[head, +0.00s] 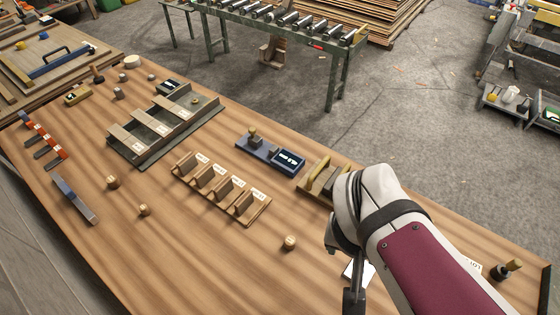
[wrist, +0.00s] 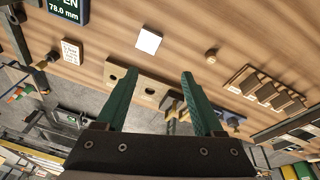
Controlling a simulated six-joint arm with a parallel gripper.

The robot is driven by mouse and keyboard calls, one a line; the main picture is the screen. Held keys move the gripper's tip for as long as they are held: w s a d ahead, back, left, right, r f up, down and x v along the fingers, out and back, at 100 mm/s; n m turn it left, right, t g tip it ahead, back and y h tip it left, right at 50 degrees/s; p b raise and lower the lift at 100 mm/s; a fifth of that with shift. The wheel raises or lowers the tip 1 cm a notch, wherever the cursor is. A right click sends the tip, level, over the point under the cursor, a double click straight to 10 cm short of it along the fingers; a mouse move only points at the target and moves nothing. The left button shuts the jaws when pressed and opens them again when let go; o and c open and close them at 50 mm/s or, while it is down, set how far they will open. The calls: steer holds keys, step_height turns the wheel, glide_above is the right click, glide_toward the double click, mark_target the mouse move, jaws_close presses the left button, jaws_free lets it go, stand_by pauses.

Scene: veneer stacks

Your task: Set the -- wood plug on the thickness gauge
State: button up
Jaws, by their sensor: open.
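Small round wood plugs lie on the table in the head view: one at the front centre (head: 290,243) and two at the left (head: 112,182) (head: 144,210). Each has a dark mark too small to read, so I cannot tell which is the -- plug. The front-centre plug also shows in the wrist view (wrist: 211,56). The thickness gauge (head: 258,150) appears to be the blue base with a post and a lit display, behind the slotted wooden rack. My gripper (wrist: 158,75) is open and empty, above the table right of the front-centre plug; my arm partly hides it in the head view.
The slotted wooden rack (head: 225,208) stands left of the front-centre plug. A wooden holder with holes (wrist: 158,92) and a white square (wrist: 148,41) lie below my gripper. A grey-green tray (head: 150,155) with wooden strips is at left. The front middle of the table is clear.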

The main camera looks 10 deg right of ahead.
steer(key=w+d+r+n+t+h, duration=0.1)
steer(key=w+d+r+n+t, duration=0.15)
steer(key=w, duration=0.45)
steer(key=w+d+r+n+t+h, duration=0.1)
steer(key=w+d+n+t, duration=0.25)
steer(key=w, duration=0.35)
steer(key=n+g+y, duration=0.5)
steer(key=n+y, duration=0.2)
steer(key=n, duration=0.1)
glide_above(292, 242)
steer(key=s+d, duration=0.1)
steer(key=s, duration=0.1)
step_height(292, 242, down, 19)
steer(key=shift+w+f, duration=0.1)
steer(key=x, duration=0.5)
steer(key=shift+w+d+f, duration=0.1)
steer(key=shift+w+f, duration=0.15)
steer(key=shift+w, duration=0.05)
jaws_close()
